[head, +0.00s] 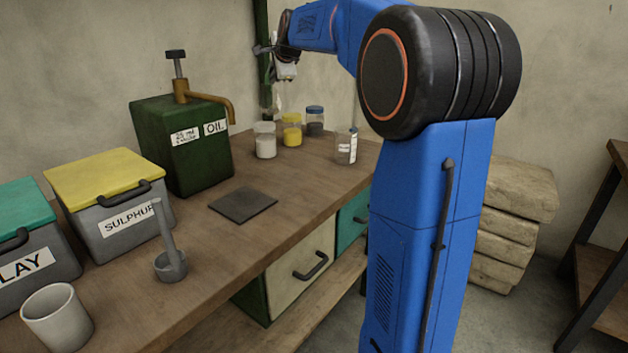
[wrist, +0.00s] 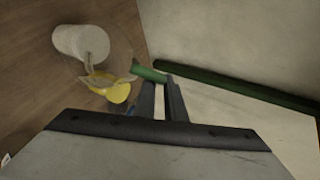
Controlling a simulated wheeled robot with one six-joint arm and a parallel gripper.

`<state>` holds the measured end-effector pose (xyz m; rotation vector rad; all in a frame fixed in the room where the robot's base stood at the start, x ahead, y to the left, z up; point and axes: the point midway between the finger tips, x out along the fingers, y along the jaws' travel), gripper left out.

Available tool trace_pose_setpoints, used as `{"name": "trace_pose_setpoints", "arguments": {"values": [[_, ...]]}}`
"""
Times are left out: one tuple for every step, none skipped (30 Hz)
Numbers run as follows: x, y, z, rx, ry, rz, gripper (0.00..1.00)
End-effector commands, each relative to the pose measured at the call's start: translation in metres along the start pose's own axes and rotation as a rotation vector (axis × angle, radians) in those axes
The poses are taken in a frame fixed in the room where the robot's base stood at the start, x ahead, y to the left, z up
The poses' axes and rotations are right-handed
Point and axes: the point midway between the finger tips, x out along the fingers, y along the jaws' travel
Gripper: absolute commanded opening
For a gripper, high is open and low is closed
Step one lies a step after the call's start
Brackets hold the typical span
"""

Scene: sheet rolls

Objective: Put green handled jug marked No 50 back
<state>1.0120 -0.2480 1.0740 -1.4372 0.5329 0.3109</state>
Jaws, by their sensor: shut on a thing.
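In the wrist view, my gripper (wrist: 163,103) is shut on the green handle (wrist: 149,74) of a clear jug (wrist: 118,62). The jug is see-through, and jars on the bench show behind and through it. No marking on it can be read. In the head view, my gripper (head: 284,68) is above the far end of the bench, near the wall. The held jug is hard to make out in the head view.
White (head: 265,140), yellow-lidded (head: 292,130) and blue-lidded (head: 315,121) jars stand at the bench's far end, with a clear labelled jar (head: 346,146). A green oil can (head: 182,147) and dark mat (head: 242,204) are nearer. A green post (head: 263,60) rises behind.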

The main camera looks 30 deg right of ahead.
Motion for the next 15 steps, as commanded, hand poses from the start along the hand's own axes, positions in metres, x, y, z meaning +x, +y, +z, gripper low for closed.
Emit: {"name": "trace_pose_setpoints", "arguments": {"values": [[-0.001, 0.003, -0.006, 0.026, -0.005, 0.049, 0.00], [-0.002, 0.006, -0.008, 0.042, -0.009, 0.083, 0.00], [-0.004, 0.009, -0.011, 0.064, -0.014, 0.125, 0.00], [-0.005, 0.013, -0.013, 0.080, -0.018, 0.158, 0.00], [-0.006, 0.016, -0.016, 0.097, -0.021, 0.189, 0.00], [-0.009, 0.021, -0.019, 0.120, -0.025, 0.231, 0.00], [-0.011, 0.024, -0.021, 0.136, -0.028, 0.259, 0.00], [-0.012, 0.027, -0.023, 0.154, -0.030, 0.289, 0.00], [-0.015, 0.032, -0.026, 0.176, -0.033, 0.326, 0.00], [-0.016, 0.036, -0.028, 0.194, -0.034, 0.353, 0.00], [-0.018, 0.039, -0.030, 0.211, -0.035, 0.379, 0.00], [-0.021, 0.044, -0.033, 0.235, -0.036, 0.412, 0.00], [-0.024, 0.048, -0.035, 0.254, -0.036, 0.437, 0.00], [-0.026, 0.052, -0.038, 0.273, -0.035, 0.463, 0.00], [-0.029, 0.058, -0.042, 0.302, -0.033, 0.497, 0.00]]}}
